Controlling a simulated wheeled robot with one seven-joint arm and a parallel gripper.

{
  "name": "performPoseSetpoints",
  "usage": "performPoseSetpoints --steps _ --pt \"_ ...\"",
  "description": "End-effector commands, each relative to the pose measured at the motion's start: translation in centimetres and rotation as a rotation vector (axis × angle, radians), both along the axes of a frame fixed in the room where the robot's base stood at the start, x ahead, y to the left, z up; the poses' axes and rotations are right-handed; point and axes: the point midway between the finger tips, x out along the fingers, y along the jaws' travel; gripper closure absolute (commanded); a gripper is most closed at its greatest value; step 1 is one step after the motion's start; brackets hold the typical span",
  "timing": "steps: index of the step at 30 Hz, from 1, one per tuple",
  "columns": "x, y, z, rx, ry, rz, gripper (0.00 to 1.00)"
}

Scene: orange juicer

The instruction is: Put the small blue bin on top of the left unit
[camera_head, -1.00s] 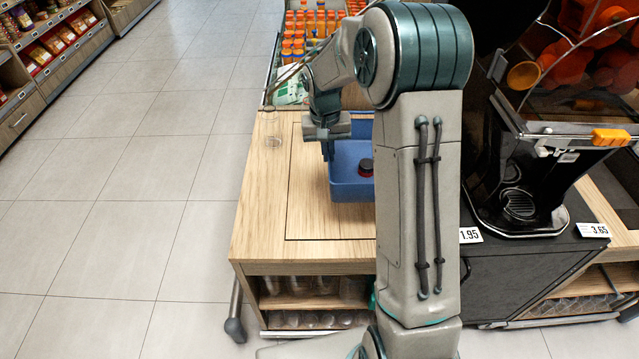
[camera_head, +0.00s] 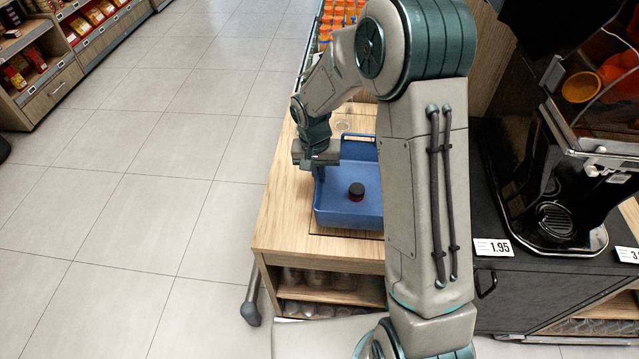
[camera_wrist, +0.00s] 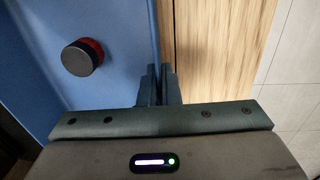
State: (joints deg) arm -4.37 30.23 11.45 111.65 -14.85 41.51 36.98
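The small blue bin (camera_head: 347,216) is over the wooden top of the left unit (camera_head: 277,217), near its front edge. I cannot tell whether its base touches the top. A small dark red-and-black round object (camera_head: 356,191) is inside it, also visible in the wrist view (camera_wrist: 80,57). My gripper (camera_head: 318,172) is at the bin's left wall. In the wrist view my fingers (camera_wrist: 159,84) are close together with the blue wall (camera_wrist: 145,45) between them. My arm hides the bin's right side.
A black unit with a juicer (camera_head: 560,190) and price tags (camera_head: 493,248) stands to the right. Orange-capped bottles (camera_head: 340,15) are behind the wooden top. Shelves (camera_head: 40,70) stand at the far left. The tiled floor (camera_head: 140,200) on the left is clear.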

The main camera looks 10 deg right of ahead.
Motion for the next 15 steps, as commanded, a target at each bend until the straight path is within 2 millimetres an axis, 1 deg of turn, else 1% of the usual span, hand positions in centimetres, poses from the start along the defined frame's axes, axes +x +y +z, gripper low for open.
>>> performPoseSetpoints --steps 5,10,12,15 --pt "-0.1 0.2 -1.2 -0.001 0.002 -0.002 1.00" --pt "-0.2 0.1 -3.7 0.000 0.003 -0.001 1.00" --pt "-0.1 0.1 -4.1 0.000 0.000 -0.001 1.00" --pt "-0.1 0.1 -4.1 0.001 -0.002 -0.001 1.00"
